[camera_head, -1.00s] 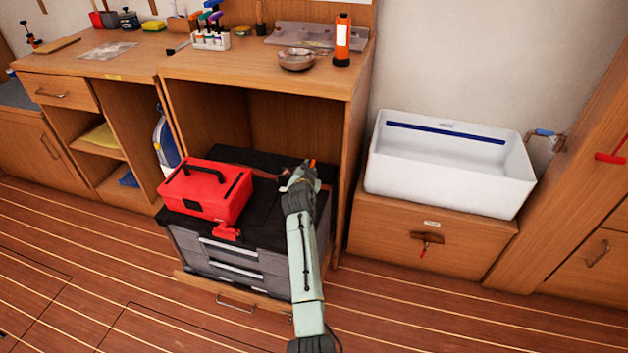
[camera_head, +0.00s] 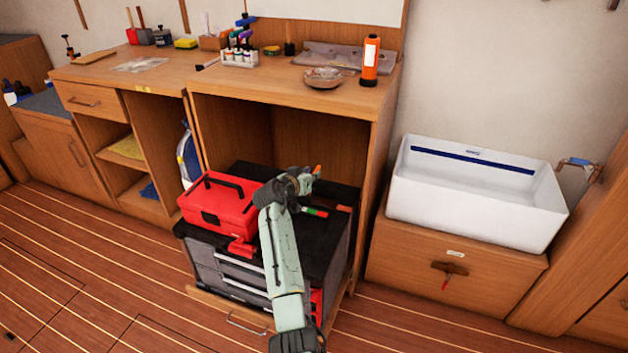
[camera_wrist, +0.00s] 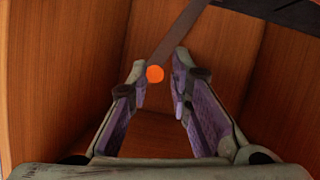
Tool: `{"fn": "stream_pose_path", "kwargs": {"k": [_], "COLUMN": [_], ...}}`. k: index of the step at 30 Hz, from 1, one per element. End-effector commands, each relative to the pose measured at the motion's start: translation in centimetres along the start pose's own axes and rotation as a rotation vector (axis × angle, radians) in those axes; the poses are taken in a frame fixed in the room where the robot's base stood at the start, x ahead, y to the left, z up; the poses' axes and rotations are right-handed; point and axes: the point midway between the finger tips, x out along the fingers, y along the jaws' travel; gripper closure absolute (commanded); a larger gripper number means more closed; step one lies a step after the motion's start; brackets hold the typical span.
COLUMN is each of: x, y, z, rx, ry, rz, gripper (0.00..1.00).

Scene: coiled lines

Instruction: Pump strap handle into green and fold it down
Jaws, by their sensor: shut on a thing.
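My gripper (camera_head: 311,178) is above the black top of the tool cabinet (camera_head: 335,235), right of the red toolbox. An orange-tipped handle (camera_head: 317,170) shows at its fingers. In the wrist view the round orange end (camera_wrist: 155,74) sits between the fingertips, and my gripper (camera_wrist: 160,70) is shut on the handle. A dark strap (camera_wrist: 183,30) runs up and right behind it. A small green gauge-like strip with a red end (camera_head: 316,212) lies beyond my wrist in the head view. The rest of the handle and its ratchet are hidden by my arm and fingers.
The red toolbox (camera_head: 217,205) stands close left of my arm. The wooden cubby (camera_head: 375,185) encloses the cabinet at the back and right. A white sink (camera_head: 475,210) is further right. Open floor (camera_head: 100,290) lies in front.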

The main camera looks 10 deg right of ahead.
Motion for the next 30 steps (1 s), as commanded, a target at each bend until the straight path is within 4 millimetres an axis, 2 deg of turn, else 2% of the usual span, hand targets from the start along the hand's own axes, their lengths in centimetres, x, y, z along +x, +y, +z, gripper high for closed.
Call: {"fn": "stream_pose_path", "kwargs": {"k": [1, 15, 16, 21, 30], "x": [0.24, 0.20, 0.20, 0.12, -0.07], "y": [0.50, 0.47, 0.47, 0.25, -0.02], "z": [0.17, 0.09, 0.08, 0.02, -0.06], "rx": [-0.011, -0.020, -0.020, -0.018, -0.017], "ry": [-0.005, -0.005, -0.004, -0.003, 0.000], "rz": [0.015, 0.019, 0.019, 0.015, 0.010], "gripper": [1.00, 1.00, 0.79, 0.68, 0.68]}}
